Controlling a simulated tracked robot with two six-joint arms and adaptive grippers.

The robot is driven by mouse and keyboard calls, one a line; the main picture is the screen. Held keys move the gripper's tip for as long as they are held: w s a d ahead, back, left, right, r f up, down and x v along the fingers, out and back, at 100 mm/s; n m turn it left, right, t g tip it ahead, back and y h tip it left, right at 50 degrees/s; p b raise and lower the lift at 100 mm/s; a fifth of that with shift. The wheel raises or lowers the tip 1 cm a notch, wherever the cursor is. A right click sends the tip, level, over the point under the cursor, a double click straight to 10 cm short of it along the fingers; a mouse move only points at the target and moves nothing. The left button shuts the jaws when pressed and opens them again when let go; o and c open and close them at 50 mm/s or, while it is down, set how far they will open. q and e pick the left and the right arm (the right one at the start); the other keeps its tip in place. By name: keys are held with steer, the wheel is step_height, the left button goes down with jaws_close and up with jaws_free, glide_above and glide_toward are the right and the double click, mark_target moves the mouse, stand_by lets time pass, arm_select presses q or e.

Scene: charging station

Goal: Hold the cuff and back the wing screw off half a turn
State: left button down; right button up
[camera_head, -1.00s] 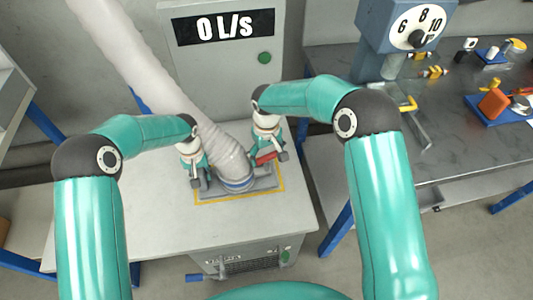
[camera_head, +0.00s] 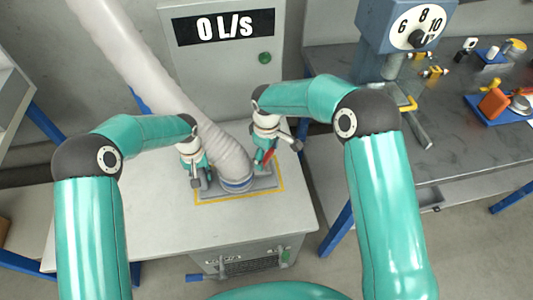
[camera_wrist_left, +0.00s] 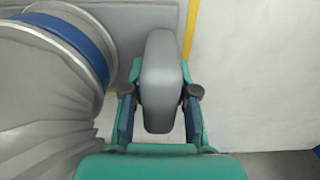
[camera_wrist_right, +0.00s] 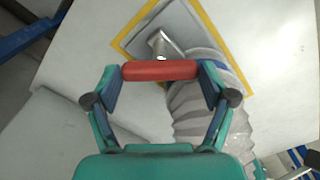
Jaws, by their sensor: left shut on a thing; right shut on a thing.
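The cuff (camera_head: 237,184), a grey ring with a blue band, sits at the lower end of the ribbed hose (camera_head: 228,155) on a grey plate. It also shows in the left wrist view (camera_wrist_left: 85,32). My left gripper (camera_head: 200,182) is shut on a grey rounded grip (camera_wrist_left: 160,80) beside the cuff. My right gripper (camera_head: 267,157) is shut on the red wing screw (camera_wrist_right: 160,70), to the right of the cuff. The red bar spans between both fingers. A metal bracket (camera_wrist_right: 165,44) shows just beyond it. The screw's thread is hidden.
The plate lies inside a yellow outline (camera_head: 240,199) on a pale table (camera_head: 130,225). A cabinet behind has a display (camera_head: 223,26) reading 0 L/s. A dark bench (camera_head: 455,125) with a blue dial device (camera_head: 405,25) stands at right. The table's front left is clear.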

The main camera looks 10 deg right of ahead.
mark_target(267, 156)
steer(key=o, duration=1)
step_height(267, 156, up, 12)
stand_by(0.3)
arm_select(q)
steer(key=c, duration=0.8)
jaws_free()
